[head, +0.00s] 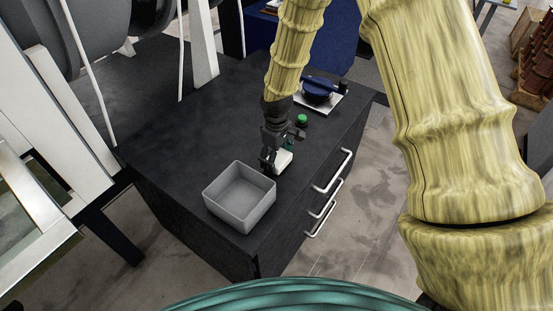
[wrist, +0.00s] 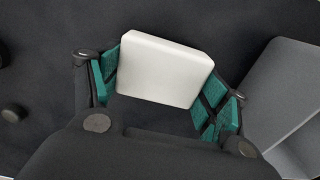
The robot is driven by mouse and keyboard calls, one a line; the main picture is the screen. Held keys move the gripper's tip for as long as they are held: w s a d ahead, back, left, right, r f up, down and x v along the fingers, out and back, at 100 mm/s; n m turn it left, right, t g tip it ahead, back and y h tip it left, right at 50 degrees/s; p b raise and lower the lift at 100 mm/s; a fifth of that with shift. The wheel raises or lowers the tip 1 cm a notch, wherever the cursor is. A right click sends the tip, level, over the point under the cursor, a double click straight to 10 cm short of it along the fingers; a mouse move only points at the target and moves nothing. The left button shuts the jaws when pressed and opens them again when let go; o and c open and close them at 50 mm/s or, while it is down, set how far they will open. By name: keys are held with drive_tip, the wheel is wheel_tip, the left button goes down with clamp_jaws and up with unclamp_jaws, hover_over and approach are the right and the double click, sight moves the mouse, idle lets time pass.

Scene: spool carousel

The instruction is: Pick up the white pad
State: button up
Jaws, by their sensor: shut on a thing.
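The white pad (wrist: 165,68) is a pale block with rounded edges, held between the green-lined fingers of my gripper (wrist: 168,92) in the wrist view. One finger is against its left side and the other against its right side. In the head view my gripper (head: 275,160) is over the dark cabinet top, just behind the grey bin, and the white pad (head: 284,161) shows at its fingertips. I cannot tell whether the pad touches the cabinet top.
A grey open bin (head: 240,221) stands on the dark cabinet (head: 185,131) in front of my gripper and looks empty. A green button (head: 302,119) and a blue device on a white base (head: 318,94) are behind. Drawer handles (head: 333,171) stick out on the right side.

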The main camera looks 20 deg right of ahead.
wheel_tip(320, 180, up, 9)
drive_tip(key=shift+r+b, duration=0.1)
drive_tip(key=shift+b, duration=0.35)
